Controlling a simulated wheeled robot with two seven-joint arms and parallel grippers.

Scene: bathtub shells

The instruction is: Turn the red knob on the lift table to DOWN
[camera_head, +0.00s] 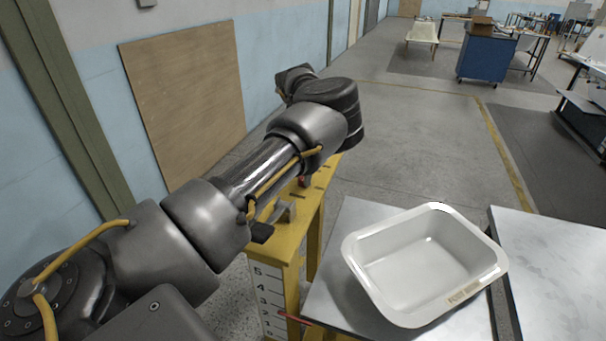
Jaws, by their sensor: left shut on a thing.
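The yellow lift table (283,252) stands at the centre, below and behind my left arm. My left gripper (272,224) is low over the yellow top, mostly hidden by my own arm. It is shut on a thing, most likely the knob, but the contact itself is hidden. The knob's markings and its turned position cannot be read. My right gripper is not in view.
A white tub shell (425,262) rests on a grey metal tabletop (340,240) to the right. A numbered scale (268,300) with a red pointer (292,318) is on the yellow side. Another metal table (555,260) stands at right. A blue cabinet (486,55) stands far back.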

